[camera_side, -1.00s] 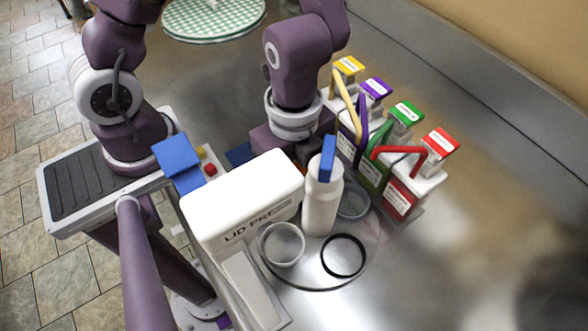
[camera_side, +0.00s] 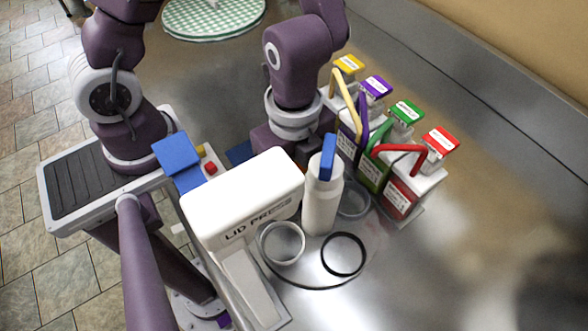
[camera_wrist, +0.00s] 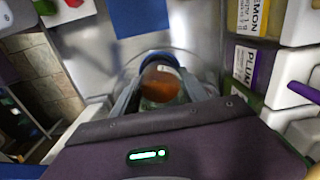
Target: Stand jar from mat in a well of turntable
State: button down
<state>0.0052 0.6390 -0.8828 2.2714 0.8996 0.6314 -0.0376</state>
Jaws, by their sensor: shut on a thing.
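My gripper (camera_wrist: 160,95) is shut on the jar (camera_wrist: 160,84), which looks amber with a light lid or rim, seen from above between the grey fingers in the wrist view. A blue ring (camera_wrist: 157,53) of the turntable curves around the jar's far side. I cannot tell whether the jar's base rests in that well. The clear round turntable (camera_side: 312,289) also has a white ring (camera_side: 282,243), a black ring (camera_side: 343,254) and a grey ring (camera_side: 353,200). The blue mat (camera_wrist: 141,17) looks bare where visible.
The white lid press (camera_side: 243,200) stands left of the turntable. A white bottle-shaped thing with a blue top (camera_side: 321,200) rises beside it. Open bench lies further right.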

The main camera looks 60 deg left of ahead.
grip_release()
dwell(0.4)
jog(key=shift+r, duration=4)
